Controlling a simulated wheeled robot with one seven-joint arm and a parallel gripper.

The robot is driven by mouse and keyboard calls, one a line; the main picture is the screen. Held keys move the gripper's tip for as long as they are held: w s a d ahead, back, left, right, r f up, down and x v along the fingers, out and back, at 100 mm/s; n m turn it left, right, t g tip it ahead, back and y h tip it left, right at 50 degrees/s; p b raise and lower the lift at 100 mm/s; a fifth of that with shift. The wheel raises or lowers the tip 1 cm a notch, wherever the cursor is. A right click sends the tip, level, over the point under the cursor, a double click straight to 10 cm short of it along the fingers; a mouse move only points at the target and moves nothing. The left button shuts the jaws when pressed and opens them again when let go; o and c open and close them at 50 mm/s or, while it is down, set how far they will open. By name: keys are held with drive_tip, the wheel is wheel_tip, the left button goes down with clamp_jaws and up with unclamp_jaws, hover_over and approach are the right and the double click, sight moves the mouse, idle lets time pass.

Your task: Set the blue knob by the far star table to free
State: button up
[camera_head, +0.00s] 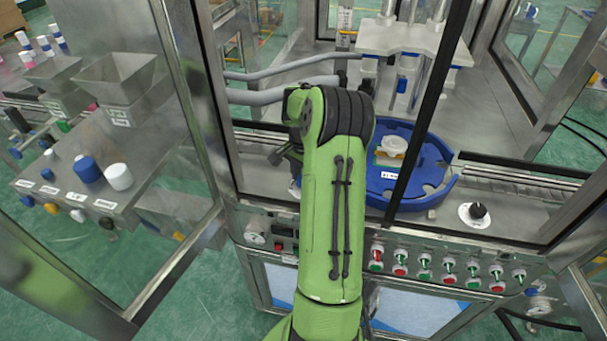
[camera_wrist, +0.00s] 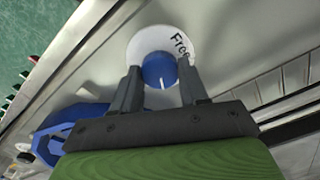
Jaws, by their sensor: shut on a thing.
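The blue knob (camera_wrist: 158,68) sits on a round white dial plate (camera_wrist: 140,44) in the wrist view. The word "Free" is printed on the plate, up and right of the knob. A short white pointer line on the knob points down the picture, towards my gripper's body and away from that word. My gripper (camera_wrist: 160,70) has one finger on each side of the knob and is shut on it. In the head view my green arm hides the knob and the gripper. The blue star table (camera_head: 436,176) stands right of my arm; a blue part (camera_wrist: 50,130) shows lower left in the wrist view.
A black knob on a white dial (camera_head: 478,212) sits at the right. Metal frame posts (camera_head: 428,100) and grey bars (camera_head: 290,68) stand around my arm. A row of red and green buttons and switches (camera_head: 447,278) lines the front panel. Hoppers (camera_head: 115,90) stand left.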

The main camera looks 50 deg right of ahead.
drive_tip(key=n, duration=0.3)
drive_tip(key=shift+r+n+p, duration=0.1)
drive_tip(key=shift+n+p, duration=0.2)
drive_tip(key=shift+n, duration=0.1)
drive_tip(key=n, duration=0.3)
drive_tip(key=shift+n, duration=0.3)
drive_tip(key=n, duration=0.6)
drive_tip(key=shift+n, duration=0.3)
drive_tip(key=o, duration=1.1)
drive_tip(key=shift+c, duration=0.2)
